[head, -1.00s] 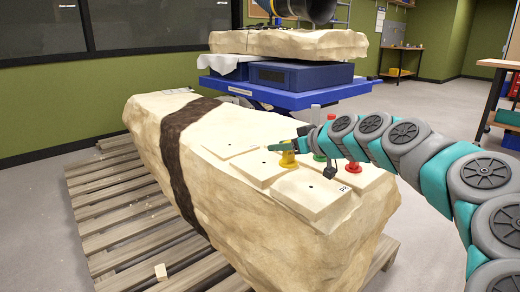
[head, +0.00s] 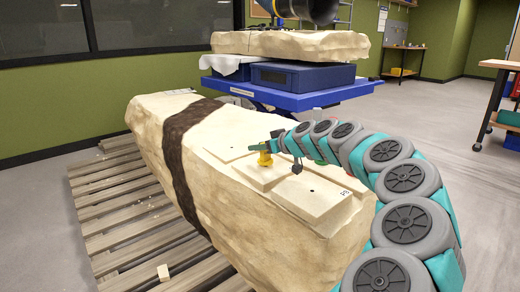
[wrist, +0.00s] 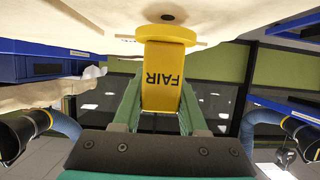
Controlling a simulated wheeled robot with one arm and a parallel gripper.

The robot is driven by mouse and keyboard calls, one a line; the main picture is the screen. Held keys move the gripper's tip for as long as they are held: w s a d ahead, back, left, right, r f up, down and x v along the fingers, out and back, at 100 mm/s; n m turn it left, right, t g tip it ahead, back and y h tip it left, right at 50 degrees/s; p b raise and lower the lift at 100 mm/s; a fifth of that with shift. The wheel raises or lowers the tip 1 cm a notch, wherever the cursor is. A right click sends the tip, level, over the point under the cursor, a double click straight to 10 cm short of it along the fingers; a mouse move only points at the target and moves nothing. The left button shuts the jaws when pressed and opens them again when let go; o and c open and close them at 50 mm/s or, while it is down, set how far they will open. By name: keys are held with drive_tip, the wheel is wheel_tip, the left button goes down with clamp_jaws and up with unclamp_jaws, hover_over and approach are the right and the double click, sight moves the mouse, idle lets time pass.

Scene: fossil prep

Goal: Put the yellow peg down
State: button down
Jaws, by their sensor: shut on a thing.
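The yellow peg (head: 265,159) is upright at the middle pale tile (head: 262,177) on the big stone block, where it covers the tile's hole from the head camera. In the wrist view the peg (wrist: 163,75) reads "FAIR" and has a wide flange at its stone-side end. A dark hole (wrist: 168,17) shows just past the flange. My gripper (head: 270,148) is shut on the peg's body, with a teal finger on each side in the wrist view (wrist: 161,100). I cannot tell whether the peg's foot touches the tile.
A left tile (head: 228,153) and a front tile marked P8 (head: 311,193), with an open hole, flank the middle tile. A blue lift table (head: 300,99) holds another slab behind. The block rests on a wooden pallet (head: 110,215).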

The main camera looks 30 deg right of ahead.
drive_tip(key=shift+f, duration=0.5)
drive_tip(key=shift+f+b, duration=0.2)
drive_tip(key=shift+b, duration=0.1)
drive_tip(key=shift+c, duration=2.2)
unclamp_jaws()
drive_tip(key=shift+r, duration=0.15)
drive_tip(key=shift+r+p, duration=0.2)
drive_tip(key=shift+p, duration=0.2)
drive_tip(key=b+v, duration=0.1)
drive_tip(key=v, duration=1.1)
drive_tip(key=shift+f, duration=0.15)
